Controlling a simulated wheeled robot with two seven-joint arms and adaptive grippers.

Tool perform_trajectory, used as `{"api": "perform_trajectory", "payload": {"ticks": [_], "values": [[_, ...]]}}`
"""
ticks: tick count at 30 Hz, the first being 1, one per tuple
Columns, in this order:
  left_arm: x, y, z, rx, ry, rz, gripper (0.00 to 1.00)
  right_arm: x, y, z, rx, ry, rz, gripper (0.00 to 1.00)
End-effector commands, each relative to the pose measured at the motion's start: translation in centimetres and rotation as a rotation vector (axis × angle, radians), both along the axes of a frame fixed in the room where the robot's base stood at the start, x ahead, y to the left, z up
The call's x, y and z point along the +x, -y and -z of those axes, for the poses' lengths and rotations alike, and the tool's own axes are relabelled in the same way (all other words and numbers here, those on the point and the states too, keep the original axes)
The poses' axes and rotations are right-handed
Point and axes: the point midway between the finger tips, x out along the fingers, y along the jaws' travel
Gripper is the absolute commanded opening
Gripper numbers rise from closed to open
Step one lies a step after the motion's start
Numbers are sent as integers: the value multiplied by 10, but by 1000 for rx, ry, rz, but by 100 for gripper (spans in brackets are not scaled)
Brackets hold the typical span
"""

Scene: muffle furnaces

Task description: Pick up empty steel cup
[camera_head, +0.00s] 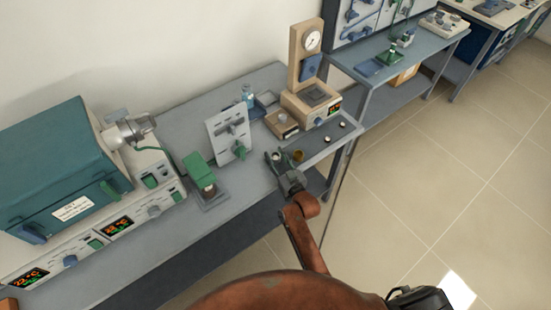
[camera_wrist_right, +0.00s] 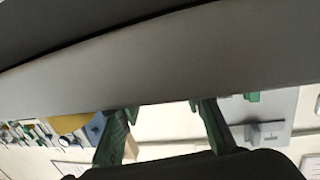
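Two small round cups sit on the grey tray (camera_head: 318,146) at the right end of the bench: a near cup (camera_head: 327,139) and a farther cup (camera_head: 342,125). They are too small to tell their metal or contents. A yellow-brown cup-like item (camera_head: 298,156) is right beside my right gripper (camera_head: 281,157), which is over the tray's left end. In the right wrist view its green fingers (camera_wrist_right: 163,125) stand apart with nothing clear between them. My left gripper is not in view.
A balance-like device with a dial column (camera_head: 305,70) stands behind the tray. A white panel stand (camera_head: 229,135) and green block (camera_head: 199,170) are left of the gripper. A teal furnace (camera_head: 65,170) fills the left. Open floor (camera_head: 440,170) lies right.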

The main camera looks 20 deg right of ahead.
Motion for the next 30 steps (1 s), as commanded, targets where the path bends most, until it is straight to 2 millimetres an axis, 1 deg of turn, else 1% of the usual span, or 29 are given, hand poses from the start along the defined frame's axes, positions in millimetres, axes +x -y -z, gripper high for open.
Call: {"api": "perform_trajectory", "payload": {"ticks": [1,2,12,23,26,30], "values": [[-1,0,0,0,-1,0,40,0,0,0,0,0,0,29],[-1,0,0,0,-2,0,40,0,0,0,0,0,0,27],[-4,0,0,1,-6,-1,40,0,0,0,0,0,0,4],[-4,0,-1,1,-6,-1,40,0,0,-2,0,1,0,4],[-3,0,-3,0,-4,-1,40,0,0,-7,-1,2,0,4],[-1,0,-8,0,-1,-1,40,0,0,-21,0,4,0,4]]}}
